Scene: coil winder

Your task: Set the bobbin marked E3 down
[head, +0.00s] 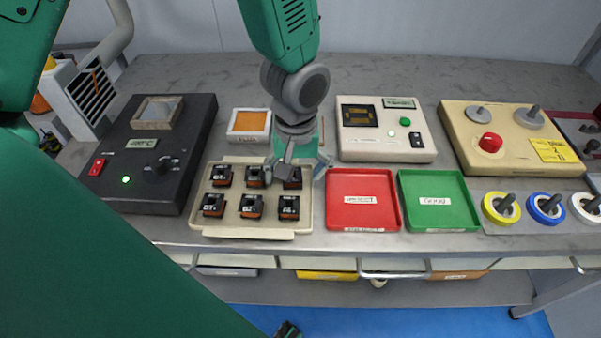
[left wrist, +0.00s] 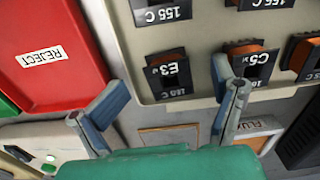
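The bobbin marked E3 (left wrist: 168,72) is black with an orange-brown winding. In the left wrist view it stands in the beige tray (left wrist: 125,45), close to the tray's edge. In the head view the E3 bobbin (head: 292,178) is the right one of the back row, partly hidden by my gripper. My left gripper (head: 297,168) is over the back right of the tray (head: 250,234). In the left wrist view its two blue-grey fingers (left wrist: 170,85) are spread wide, with E3 between them and a gap on both sides. My right gripper does not show.
Bobbin C5 (left wrist: 250,62) stands beside E3, near one finger. Several other bobbins fill the tray. The red reject tray (head: 362,215) and green tray (head: 438,215) are empty, to the right. A black device (head: 140,185) stands left, a cream tester (head: 385,150) behind.

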